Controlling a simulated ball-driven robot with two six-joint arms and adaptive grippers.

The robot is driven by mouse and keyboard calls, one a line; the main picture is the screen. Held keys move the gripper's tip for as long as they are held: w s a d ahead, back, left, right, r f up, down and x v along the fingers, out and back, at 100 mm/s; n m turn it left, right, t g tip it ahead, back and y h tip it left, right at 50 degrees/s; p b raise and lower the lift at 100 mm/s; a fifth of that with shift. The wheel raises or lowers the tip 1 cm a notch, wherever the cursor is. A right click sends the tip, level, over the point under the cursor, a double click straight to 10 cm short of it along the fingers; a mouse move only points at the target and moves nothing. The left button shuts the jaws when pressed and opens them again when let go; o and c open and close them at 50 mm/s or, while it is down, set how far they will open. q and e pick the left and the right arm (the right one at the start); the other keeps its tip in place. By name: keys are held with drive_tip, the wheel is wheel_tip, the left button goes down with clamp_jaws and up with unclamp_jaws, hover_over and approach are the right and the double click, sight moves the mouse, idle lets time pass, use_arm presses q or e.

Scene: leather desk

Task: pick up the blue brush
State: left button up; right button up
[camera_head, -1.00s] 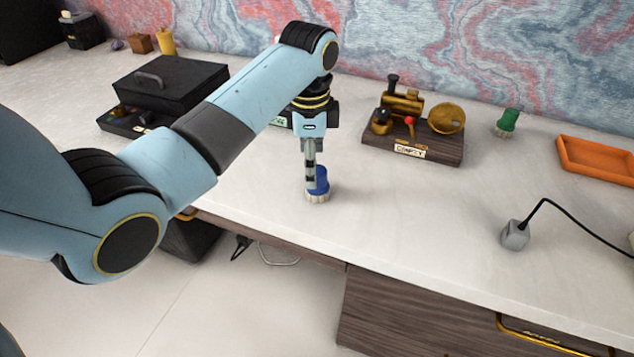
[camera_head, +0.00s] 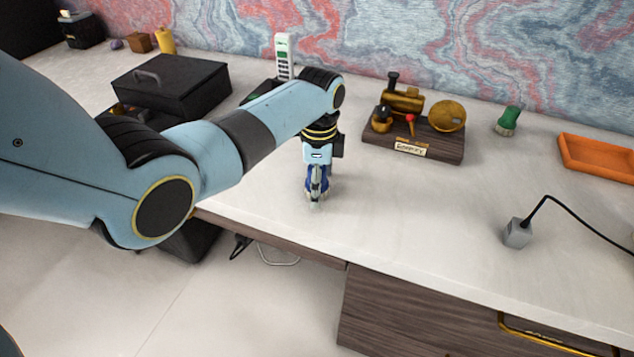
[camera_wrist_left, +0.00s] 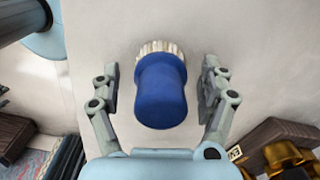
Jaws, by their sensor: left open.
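The blue brush (camera_wrist_left: 160,92) has a rounded blue handle and pale bristles. In the left wrist view it lies between the two fingers of my left gripper (camera_wrist_left: 160,88), with a gap on each side. In the head view my left gripper (camera_head: 316,196) points down at the desk (camera_head: 420,220), its fingers around the brush, which shows partly as blue (camera_head: 325,184) behind them. My right gripper does not show.
A brass engine on a wooden base (camera_head: 420,150) stands behind and to the right. A green brush (camera_head: 508,121), an orange tray (camera_head: 598,158) and a grey block with a cable (camera_head: 517,233) are farther right. A black case (camera_head: 172,88) and a phone (camera_head: 284,58) stand behind my left arm.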

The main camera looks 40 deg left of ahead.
sight(322, 168)
use_arm(q)
drive_tip(key=shift+f, duration=0.15)
drive_tip(key=c, duration=1.4)
drive_tip(key=r, duration=0.4)
drive_tip(key=shift+w+d+r+p, duration=0.15)
drive_tip(key=shift+d+r+p, duration=0.1)
drive_tip(key=shift+r+p, duration=0.1)
drive_tip(key=w+d+r, duration=0.3)
drive_tip(key=d+r, duration=0.3)
drive_tip(key=d, duration=0.4)
drive_tip(key=shift+w+d+r+b, duration=0.2)
drive_tip(key=shift+d+b, duration=0.1)
drive_tip(key=shift+b, duration=0.15)
